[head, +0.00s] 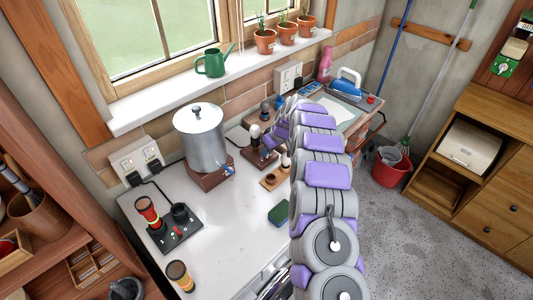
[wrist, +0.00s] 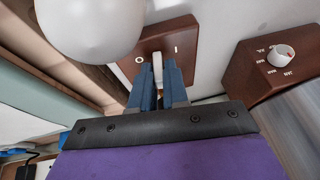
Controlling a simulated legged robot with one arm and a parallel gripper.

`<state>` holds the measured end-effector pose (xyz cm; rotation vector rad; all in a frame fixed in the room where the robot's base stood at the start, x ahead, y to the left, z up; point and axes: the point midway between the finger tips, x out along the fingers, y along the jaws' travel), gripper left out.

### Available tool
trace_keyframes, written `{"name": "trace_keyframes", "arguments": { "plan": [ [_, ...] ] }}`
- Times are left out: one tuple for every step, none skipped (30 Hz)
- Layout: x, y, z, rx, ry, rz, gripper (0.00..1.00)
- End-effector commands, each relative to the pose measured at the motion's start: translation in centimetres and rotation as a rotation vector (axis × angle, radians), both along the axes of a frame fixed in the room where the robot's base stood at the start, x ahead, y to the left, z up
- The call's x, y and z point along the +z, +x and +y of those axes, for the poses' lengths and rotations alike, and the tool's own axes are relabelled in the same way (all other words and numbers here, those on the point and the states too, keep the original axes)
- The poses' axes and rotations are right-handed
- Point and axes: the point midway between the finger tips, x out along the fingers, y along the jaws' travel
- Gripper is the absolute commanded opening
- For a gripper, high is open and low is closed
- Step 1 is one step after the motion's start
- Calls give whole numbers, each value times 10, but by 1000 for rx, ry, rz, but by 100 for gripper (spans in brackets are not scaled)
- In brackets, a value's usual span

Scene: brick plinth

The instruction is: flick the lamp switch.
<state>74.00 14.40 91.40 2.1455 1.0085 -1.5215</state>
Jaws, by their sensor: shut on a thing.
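The lamp has a round white bulb (wrist: 88,25) in the wrist view, unlit as far as I can see. Its dark wooden base (wrist: 178,32) carries an O mark on the left and an I mark on the right. A small white switch lever (wrist: 157,64) stands between the marks. My gripper (wrist: 158,80) is shut on this lever, with one blue finger on each side. In the head view the lamp's base (head: 260,157) is on the counter, and my arm partly hides the area beside it. The fingertips are hard to make out there.
A wooden block with a white dial (wrist: 281,55) stands right of the lamp base in the wrist view. In the head view, a metal urn (head: 201,138) stands left of the lamp. A green sponge (head: 279,212) lies in front. Open counter (head: 222,235) shows front left.

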Motion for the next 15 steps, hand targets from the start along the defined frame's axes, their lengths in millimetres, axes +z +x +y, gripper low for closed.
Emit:
{"name": "trace_keyframes", "arguments": {
  "plan": [
    [-2,-1,-1,1,0,6,0],
    [-2,-1,-1,1,1,7,0],
    [-2,-1,-1,1,2,7,0],
    [-2,-1,-1,1,1,8,0],
    [-2,-1,-1,1,1,8,0],
    [-2,-1,-1,1,1,8,0],
    [-2,-1,-1,1,1,8,0],
    [-2,-1,-2,1,1,8,0],
    [-2,-2,-2,1,1,8,0],
    [-2,-2,-2,1,0,7,16],
    [-2,-2,-2,1,0,7,19],
    [-2,-1,-2,1,0,7,23],
    [-2,-1,-2,1,0,7,26],
    [-2,-1,-2,1,1,7,29],
    [-1,-1,-1,1,1,7,32]
  ]
}}
